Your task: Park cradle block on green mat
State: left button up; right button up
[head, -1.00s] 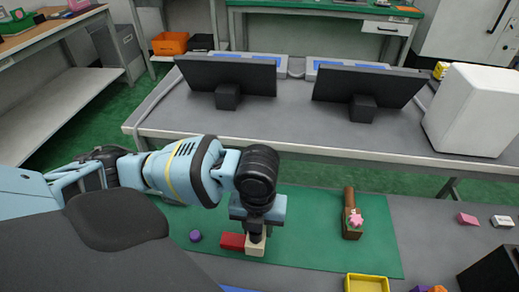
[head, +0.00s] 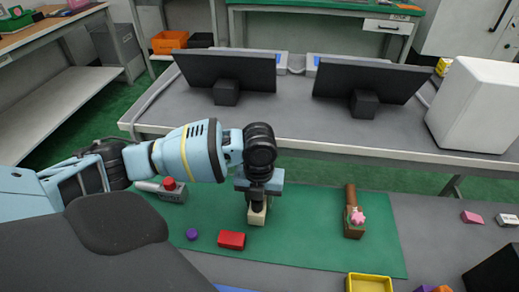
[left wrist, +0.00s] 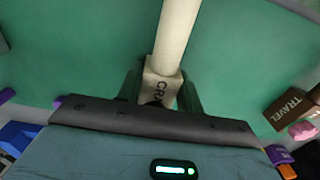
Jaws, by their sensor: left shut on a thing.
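My left gripper (head: 257,203) is shut on the cream cradle block (head: 257,216), seen from above in the head view. The green mat (head: 310,235) lies beneath. Whether the block touches the mat or hangs just above it, I cannot tell. My right gripper is not in view.
A red block (head: 231,240) and a purple piece (head: 191,234) lie in front. A brown block (head: 353,228), marked "TRAVEL" in the wrist view, carries a pink piece at right. A grey fixture with a red knob (head: 169,184) stands behind left. A yellow tray (head: 368,284) is at front.

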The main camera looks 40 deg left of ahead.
pick_arm(q)
jog(key=shift+f, duration=0.4)
jog(key=o, duration=1.1)
jog(key=shift+c, duration=0.2)
jog(key=shift+r, duration=0.1)
notch_tip(320, 180, up, 12)
jog(key=p, duration=0.2)
jog(key=shift+p, duration=0.35)
jog(key=shift+r, duration=0.1)
jog(key=shift+d, duration=0.1)
